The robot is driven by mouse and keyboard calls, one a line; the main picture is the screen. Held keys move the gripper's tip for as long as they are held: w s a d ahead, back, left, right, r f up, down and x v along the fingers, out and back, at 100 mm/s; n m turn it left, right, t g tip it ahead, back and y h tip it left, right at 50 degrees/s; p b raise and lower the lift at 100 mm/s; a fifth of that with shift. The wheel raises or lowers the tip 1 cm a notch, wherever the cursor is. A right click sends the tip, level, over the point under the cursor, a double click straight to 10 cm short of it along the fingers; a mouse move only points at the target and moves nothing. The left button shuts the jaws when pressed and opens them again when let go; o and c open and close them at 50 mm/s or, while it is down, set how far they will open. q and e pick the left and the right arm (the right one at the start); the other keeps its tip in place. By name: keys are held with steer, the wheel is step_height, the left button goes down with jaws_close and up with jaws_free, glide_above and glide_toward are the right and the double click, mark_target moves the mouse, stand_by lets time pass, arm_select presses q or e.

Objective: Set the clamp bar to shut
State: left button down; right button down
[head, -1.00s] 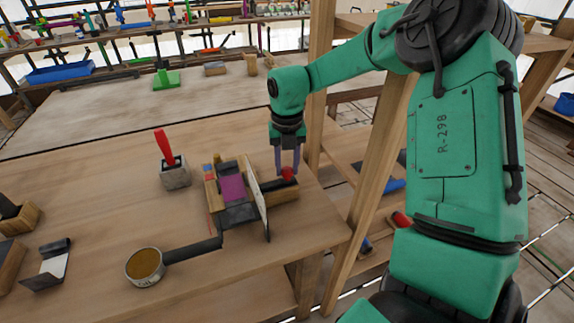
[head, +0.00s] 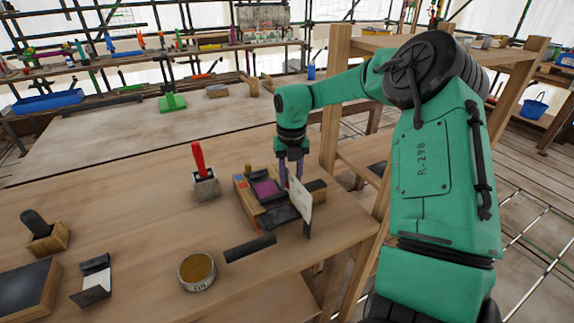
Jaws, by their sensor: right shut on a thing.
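The clamp fixture (head: 240,192) is a wooden block on the bench, with a purple piece (head: 266,189) and dark grey parts on top. A thin pale plate (head: 301,205) stands upright at its right side. My right gripper (head: 291,182) is low over the fixture, its fingers pointing down behind the top of the plate. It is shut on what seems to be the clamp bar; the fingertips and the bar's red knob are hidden. A dark block end (head: 316,186) shows right of the plate. My left gripper is out of view.
A red-handled tool in a grey block (head: 205,185) stands left of the fixture. An open tin (head: 197,271) and a dark bar (head: 250,248) lie in front. More holders sit at the lower left. A wooden post (head: 331,110) rises beside my right arm.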

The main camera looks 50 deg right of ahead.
mark_target(288, 182)
steer(key=c, duration=0.8)
jaws_free()
steer(key=shift+a, duration=0.15)
steer(key=o, duration=0.3)
steer(key=shift+w, duration=0.1)
steer(key=shift+a, duration=0.2)
steer(key=shift+d+r, duration=0.15)
steer(key=shift+r, duration=0.1)
step_height(288, 182, up, 14)
